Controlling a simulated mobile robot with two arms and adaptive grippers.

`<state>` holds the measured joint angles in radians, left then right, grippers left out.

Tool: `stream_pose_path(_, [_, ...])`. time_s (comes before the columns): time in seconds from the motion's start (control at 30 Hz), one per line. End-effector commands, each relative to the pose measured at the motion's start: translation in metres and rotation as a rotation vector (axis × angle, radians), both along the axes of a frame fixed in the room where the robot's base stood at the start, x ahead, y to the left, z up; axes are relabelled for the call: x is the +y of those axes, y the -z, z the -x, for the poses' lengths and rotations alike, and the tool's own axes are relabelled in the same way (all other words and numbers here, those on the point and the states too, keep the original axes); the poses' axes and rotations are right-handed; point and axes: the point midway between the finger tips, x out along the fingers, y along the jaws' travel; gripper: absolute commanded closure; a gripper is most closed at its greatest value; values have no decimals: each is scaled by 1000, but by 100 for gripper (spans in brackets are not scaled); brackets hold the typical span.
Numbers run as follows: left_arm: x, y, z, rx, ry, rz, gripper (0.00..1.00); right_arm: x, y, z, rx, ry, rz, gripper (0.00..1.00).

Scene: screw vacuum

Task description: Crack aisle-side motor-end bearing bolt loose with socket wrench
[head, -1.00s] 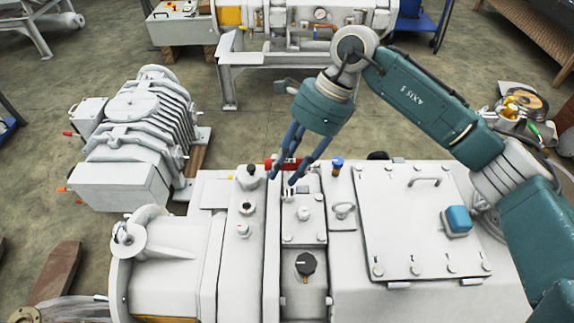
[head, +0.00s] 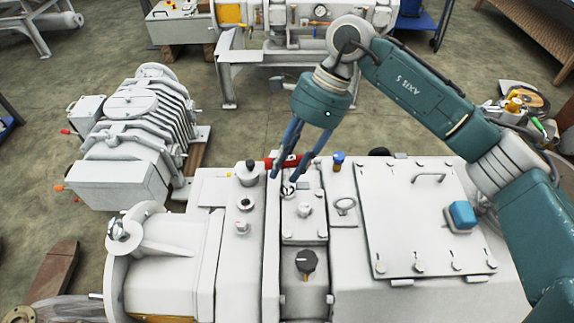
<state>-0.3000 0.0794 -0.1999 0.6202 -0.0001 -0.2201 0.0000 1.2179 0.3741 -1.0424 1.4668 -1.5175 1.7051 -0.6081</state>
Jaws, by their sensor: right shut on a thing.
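My right gripper (head: 286,180) reaches down from the right onto the white vacuum pump (head: 190,245), near the top edge of its narrow middle section. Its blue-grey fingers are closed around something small. A red bar (head: 270,162), seemingly the socket wrench, shows at and behind the fingers. Most of it is hidden by them. A small round metal fitting (head: 288,190) sits just below the fingertips. I cannot tell which bolt head is the bearing bolt, or whether the socket sits on it. My left gripper is not in view.
A black dial knob (head: 305,261), a blue-capped fitting (head: 337,160) and a bolted cover plate (head: 400,220) stand on the pump near the gripper. A ribbed grey machine (head: 125,140) stands to the left. Open floor (head: 180,45) lies behind.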

Motion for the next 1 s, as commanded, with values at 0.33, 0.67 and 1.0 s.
stream_pose_path(0.33, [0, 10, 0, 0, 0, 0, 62, -1, -2, 0, -2, -127, 0, 100])
stream_pose_path(0.67, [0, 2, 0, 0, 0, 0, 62, 0, -19, 0, -1, -125, -1, 100])
stream_pose_path(1.0, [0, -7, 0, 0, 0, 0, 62, 0, -40, 0, -2, -125, -1, 100])
